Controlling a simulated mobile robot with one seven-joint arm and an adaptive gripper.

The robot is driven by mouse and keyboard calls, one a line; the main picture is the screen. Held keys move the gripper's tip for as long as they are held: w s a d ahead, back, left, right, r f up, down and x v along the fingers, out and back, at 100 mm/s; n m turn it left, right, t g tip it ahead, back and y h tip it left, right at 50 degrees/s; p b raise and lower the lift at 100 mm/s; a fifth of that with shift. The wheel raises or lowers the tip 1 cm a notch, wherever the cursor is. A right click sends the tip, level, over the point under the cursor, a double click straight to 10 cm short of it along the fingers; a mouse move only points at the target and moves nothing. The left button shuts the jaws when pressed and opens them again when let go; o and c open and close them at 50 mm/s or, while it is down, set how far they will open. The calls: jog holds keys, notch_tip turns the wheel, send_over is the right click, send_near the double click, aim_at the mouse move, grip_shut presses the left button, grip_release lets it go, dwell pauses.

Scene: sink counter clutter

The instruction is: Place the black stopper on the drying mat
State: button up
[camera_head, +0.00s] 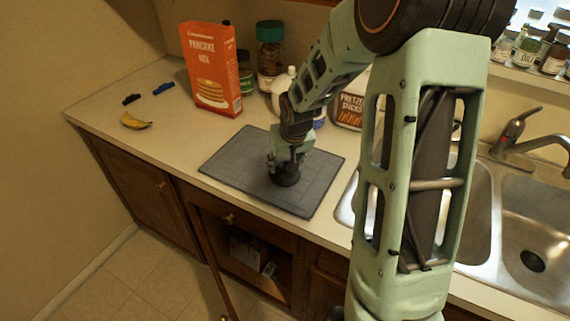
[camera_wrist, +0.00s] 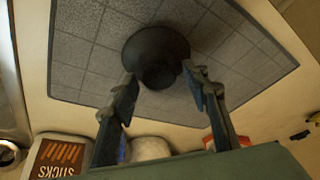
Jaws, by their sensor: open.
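The black stopper (camera_wrist: 156,52) is on the grey drying mat (camera_wrist: 86,52), seen from above in the wrist view. In the head view the stopper (camera_head: 285,176) sits near the middle of the mat (camera_head: 240,160), partly hidden by my gripper. My gripper (camera_head: 285,163) is just above the stopper in the head view. In the wrist view my gripper's two fingers (camera_wrist: 160,80) are spread apart, one on each side of the stopper's narrower part. Whether the fingertips touch the stopper is hard to tell.
A pancake mix box (camera_head: 212,70), a green-lidded jar (camera_head: 270,50) and a pretzel sticks package (camera_head: 351,103) stand behind the mat. A banana (camera_head: 136,121) lies at the left. The double sink (camera_head: 530,235) is at the right. Counter left of the mat is mostly clear.

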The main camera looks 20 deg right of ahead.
jog(key=p+v, duration=0.1)
jog(key=v, duration=1)
jog(key=shift+s+f, duration=0.1)
